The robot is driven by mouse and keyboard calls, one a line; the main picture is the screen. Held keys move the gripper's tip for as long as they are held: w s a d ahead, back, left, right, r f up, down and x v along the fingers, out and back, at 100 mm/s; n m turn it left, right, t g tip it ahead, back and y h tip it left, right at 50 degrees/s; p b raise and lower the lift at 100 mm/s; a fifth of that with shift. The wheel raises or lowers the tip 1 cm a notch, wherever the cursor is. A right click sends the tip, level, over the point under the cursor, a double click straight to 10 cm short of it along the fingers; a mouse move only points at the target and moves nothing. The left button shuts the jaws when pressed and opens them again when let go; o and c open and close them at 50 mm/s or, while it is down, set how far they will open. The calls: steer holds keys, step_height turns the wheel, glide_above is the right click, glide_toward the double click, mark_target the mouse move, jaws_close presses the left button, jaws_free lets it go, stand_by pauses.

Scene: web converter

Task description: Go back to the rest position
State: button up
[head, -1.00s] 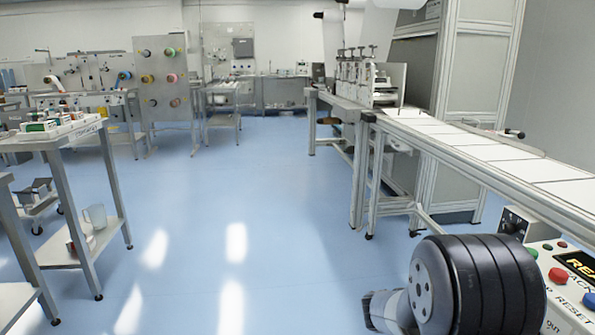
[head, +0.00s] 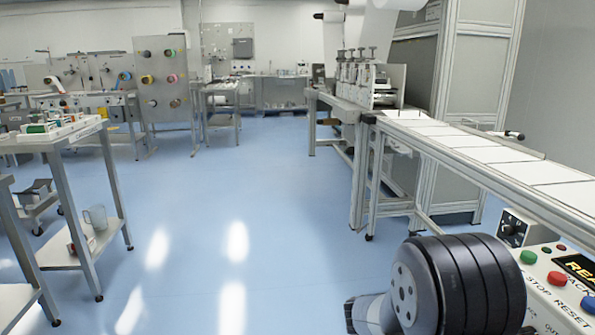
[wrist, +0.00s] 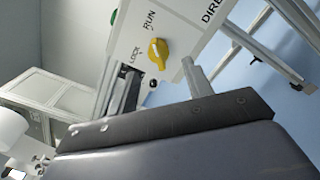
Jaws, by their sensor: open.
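My gripper (wrist: 160,80) shows in the wrist view with its two fingers apart and nothing between them. Past the fingertips is a grey-white control panel (wrist: 183,35) with a yellow knob (wrist: 158,50) and the words RUN and LOCK. I cannot tell how far the fingers are from the knob.
A button box (head: 548,272) with red and green buttons stands close to my arm at right. A long conveyor (head: 480,158) with white sheets runs along the right. A grey two-level table (head: 62,142) stands at left. The blue floor (head: 270,190) between is clear.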

steer(key=d, duration=0.3)
steer(key=d+b, duration=0.1)
steer(key=d, duration=0.1)
steer(key=shift+w+f, duration=0.1)
steer(key=shift+w, duration=0.15)
steer(key=n+p, duration=0.5)
steer(key=n, duration=0.1)
steer(key=a+n+p, duration=0.1)
steer(key=n+p, duration=0.4)
steer(key=n, duration=0.1)
steer(key=s+n+p, duration=0.1)
steer(key=n+p, duration=0.5)
steer(key=shift+a, duration=0.3)
steer(key=shift+a, duration=0.1)
